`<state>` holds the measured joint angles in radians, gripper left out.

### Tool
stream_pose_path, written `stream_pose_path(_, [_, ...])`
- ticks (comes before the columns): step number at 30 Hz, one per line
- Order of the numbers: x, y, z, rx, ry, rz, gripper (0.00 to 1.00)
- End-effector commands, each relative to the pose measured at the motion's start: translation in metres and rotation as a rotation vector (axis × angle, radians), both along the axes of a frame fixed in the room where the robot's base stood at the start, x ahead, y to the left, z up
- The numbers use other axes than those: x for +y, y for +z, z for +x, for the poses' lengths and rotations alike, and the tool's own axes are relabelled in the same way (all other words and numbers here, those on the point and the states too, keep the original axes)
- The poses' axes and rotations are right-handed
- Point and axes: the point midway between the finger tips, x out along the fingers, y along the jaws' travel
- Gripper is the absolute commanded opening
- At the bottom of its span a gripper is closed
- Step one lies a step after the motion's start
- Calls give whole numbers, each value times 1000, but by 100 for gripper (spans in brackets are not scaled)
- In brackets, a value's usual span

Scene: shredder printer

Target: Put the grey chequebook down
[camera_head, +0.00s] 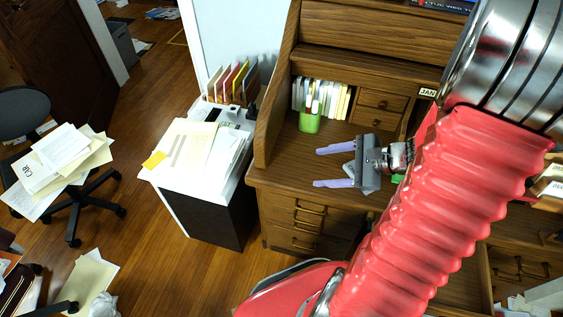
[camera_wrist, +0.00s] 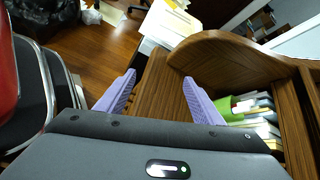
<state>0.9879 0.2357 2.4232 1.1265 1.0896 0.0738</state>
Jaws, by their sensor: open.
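My gripper (camera_head: 320,168) is over the wooden roll-top desk (camera_head: 273,176), with its two lilac fingers spread apart and pointing left. In the wrist view my gripper (camera_wrist: 159,77) shows its fingers wide open, with only wooden surface and floor between them. A small light grey item (camera_head: 348,171) shows by the base of the fingers in the head view. It is partly covered by the gripper, and I cannot tell for sure that it is the grey chequebook. It does not show in the wrist view.
A green holder (camera_head: 310,122) stands at the back of the desk before upright papers. The desk's curved side panel (camera_wrist: 225,50) rises near the fingers. A white cabinet with paper stacks (camera_head: 190,150) stands to the left. An office chair (camera_head: 75,190) holds loose papers.

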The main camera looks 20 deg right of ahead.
Motion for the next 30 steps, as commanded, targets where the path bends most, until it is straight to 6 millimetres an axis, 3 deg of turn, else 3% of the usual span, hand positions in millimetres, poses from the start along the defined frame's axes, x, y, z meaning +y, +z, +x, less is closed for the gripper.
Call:
stream_pose_path(3, [30,15,-1,-8,163,-108,61])
stream_pose_path(12, [88,45,-17,-43,547,-389,61])
stream_pose_path(21, [124,74,-36,-114,891,-691,61])
stream_pose_path(30, [145,109,-53,-226,1185,-1017,61])
